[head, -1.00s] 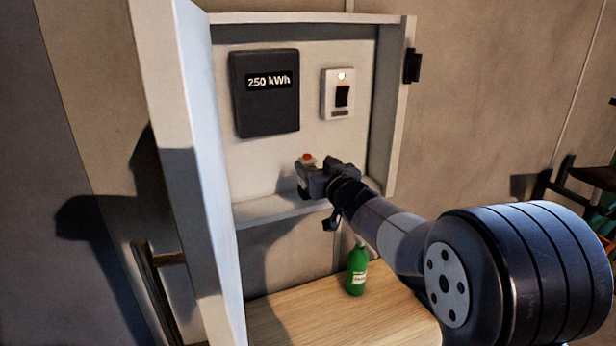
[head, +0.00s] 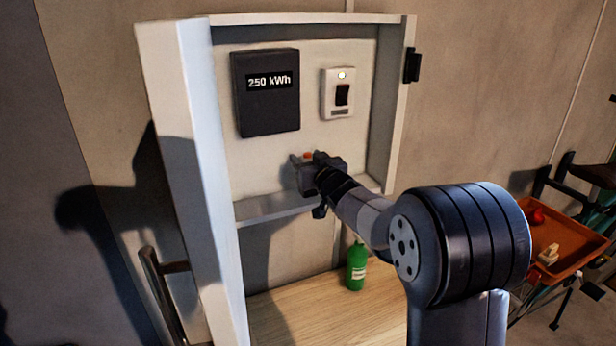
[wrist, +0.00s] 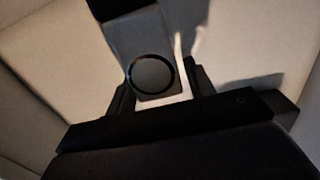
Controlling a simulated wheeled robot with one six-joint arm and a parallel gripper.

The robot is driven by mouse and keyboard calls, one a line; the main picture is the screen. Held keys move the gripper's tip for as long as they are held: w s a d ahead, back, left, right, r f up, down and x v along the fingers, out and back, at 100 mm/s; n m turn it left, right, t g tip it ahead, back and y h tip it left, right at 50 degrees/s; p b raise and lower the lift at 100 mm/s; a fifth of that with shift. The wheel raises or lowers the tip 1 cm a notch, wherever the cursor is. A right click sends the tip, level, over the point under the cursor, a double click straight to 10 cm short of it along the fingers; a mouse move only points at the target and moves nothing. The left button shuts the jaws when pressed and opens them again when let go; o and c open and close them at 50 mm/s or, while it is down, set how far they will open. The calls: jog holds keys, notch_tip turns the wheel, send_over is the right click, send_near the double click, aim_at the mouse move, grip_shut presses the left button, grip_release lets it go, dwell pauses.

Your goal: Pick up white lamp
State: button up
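A small pale grey-white thing with an orange-red top (head: 308,156), which I take to be the white lamp, sits at the ledge of the wall cabinet. In the wrist view I take the pale block with a round dark-ringed face (wrist: 150,75) to be the same lamp. My gripper (head: 318,172) is at the lamp and hides part of it. In the wrist view its two dark fingers (wrist: 160,98) lie on either side of the lamp, close to it. I cannot tell whether they press on it.
A black meter (head: 265,105) and a switch (head: 342,95) are on the back panel. A green bottle (head: 356,268) stands on the wooden top (head: 320,315) below. An orange tray (head: 575,240) is at right.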

jog(key=c, duration=0.8)
jog(key=shift+r, duration=0.15)
